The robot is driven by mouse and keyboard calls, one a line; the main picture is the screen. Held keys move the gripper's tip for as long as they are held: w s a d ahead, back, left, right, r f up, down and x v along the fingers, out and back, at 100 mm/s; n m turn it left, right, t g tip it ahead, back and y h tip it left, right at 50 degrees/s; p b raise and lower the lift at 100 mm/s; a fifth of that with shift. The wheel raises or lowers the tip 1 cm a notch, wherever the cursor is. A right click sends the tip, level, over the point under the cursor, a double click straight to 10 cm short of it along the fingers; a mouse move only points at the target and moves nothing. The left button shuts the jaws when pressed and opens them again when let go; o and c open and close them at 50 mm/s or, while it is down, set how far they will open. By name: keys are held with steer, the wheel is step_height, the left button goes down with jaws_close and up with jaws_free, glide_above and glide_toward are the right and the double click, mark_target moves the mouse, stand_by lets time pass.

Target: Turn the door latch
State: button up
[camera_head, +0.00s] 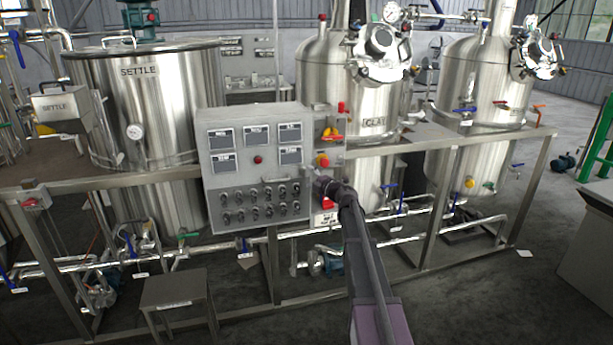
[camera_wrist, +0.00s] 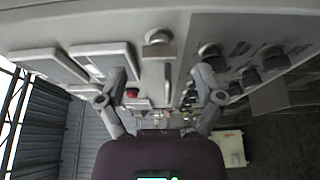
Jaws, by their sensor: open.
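The grey control cabinet (camera_head: 204,175) stands in front of the tanks, and my arm reaches to the right edge of its door. In the wrist view, the small metal door latch (camera_wrist: 157,46) sticks out from the grey door face near a seam, between the displays and the knobs. My gripper (camera_wrist: 161,78) is open and empty. Its two fingers are spread to either side of the latch's line, with the latch ahead of them, apparently untouched. In the head view my gripper (camera_head: 318,183) is small beside the door edge, and the latch cannot be made out clearly there.
Several black knobs (camera_wrist: 210,50) and display panels (camera_wrist: 100,58) lie close to my fingers. A red emergency button (camera_head: 322,160) and an orange-red switch (camera_head: 331,135) sit right of the door. Steel rails and pipes surround the cabinet; a stool (camera_head: 174,288) stands below left.

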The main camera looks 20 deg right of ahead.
steer(key=v, duration=0.9)
steer(key=shift+r, duration=0.1)
stand_by(0.3)
steer(key=s+a+f+m+g+h+p, duration=0.2)
steer(key=s+a+f+m+g+h, duration=0.15)
steer(key=s+m+h, duration=0.55)
steer(key=s+a+f+m+g+h+p, duration=0.25)
steer(key=s+f+m+g, duration=0.35)
steer(key=m, duration=0.6)
steer(key=s+a+f+g+y+p, duration=0.1)
steer(key=s+a+g+y, duration=0.1)
steer(key=s+a, duration=0.5)
steer(key=s+a+f+m+g+y+p, duration=0.1)
steer(key=s+a+g+y, duration=0.2)
steer(key=s, duration=0.9)
steer(key=a+g, duration=0.2)
steer(key=a, duration=0.2)
steer(key=shift+s+f, duration=0.25)
stand_by(2.0)
